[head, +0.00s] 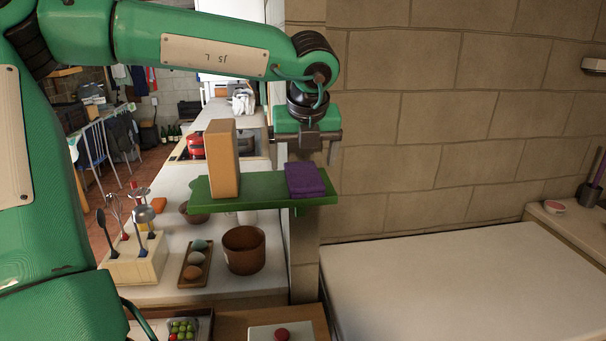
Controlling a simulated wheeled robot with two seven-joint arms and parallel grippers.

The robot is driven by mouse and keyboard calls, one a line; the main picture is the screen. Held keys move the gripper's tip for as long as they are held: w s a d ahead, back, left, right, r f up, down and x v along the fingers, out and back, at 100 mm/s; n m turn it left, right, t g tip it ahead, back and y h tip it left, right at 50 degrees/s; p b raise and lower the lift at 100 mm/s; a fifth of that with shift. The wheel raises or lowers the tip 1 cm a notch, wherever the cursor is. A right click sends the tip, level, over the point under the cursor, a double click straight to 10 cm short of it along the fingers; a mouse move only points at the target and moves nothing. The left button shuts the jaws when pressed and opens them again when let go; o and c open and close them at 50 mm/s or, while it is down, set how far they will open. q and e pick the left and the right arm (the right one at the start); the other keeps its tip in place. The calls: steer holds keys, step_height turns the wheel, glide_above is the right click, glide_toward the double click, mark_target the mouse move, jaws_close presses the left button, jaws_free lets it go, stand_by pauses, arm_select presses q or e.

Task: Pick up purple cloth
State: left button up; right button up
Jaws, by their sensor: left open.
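The purple cloth (305,180) is folded into a small block. It lies on the right end of a green shelf (262,199) by the stone pillar. My left gripper (308,155) is just above and behind the cloth in the picture, with its jaws apart and nothing seen between them. A gap shows between it and the cloth, but I cannot tell the exact distance. My right gripper is out of view.
A tall tan box (222,158) stands on the shelf left of the cloth. Below are a brown pot (244,250), a tray of egg-like items (195,261) and a utensil block (136,262). A bare white surface (470,285) lies right, before the stone wall.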

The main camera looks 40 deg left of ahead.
mark_target(304, 175)
arm_select(q)
steer(key=p+x, duration=0.1)
steer(key=x, duration=0.2)
steer(key=shift+w+f+p, duration=0.2)
steer(key=shift+f+p, duration=0.1)
steer(key=shift+w+a+f, duration=0.1)
steer(key=shift+f, duration=0.2)
steer(key=shift+c, duration=0.7)
steer(key=c, duration=0.9)
